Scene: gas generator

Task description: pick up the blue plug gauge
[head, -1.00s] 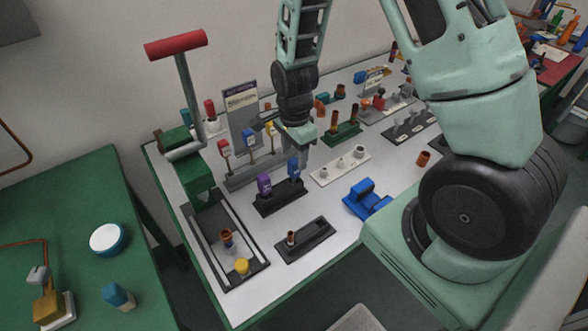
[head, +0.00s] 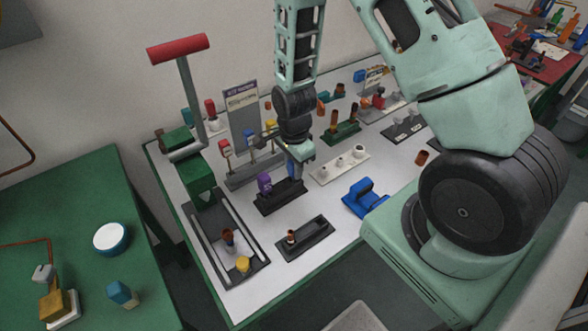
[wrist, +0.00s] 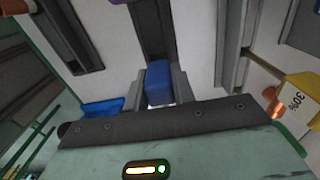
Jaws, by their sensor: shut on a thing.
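The blue plug gauge (wrist: 158,80) shows in the wrist view as a blue block between the two grey fingers of my gripper (wrist: 159,92). The fingers are shut on it from both sides. In the head view my gripper (head: 298,172) is at the right end of the black rack (head: 270,207), where it hides the blue gauge. I cannot tell whether the gauge still sits in the rack. A purple plug gauge (head: 265,183) stands upright at the rack's left end, apart from my gripper.
A stand with red, blue and yellow tags (head: 249,140) is just behind my gripper. A white rack (head: 340,165) and a blue holder (head: 364,198) stand to the right. A dark rack with a copper piece (head: 305,241) is in front. Bare white tabletop lies between them.

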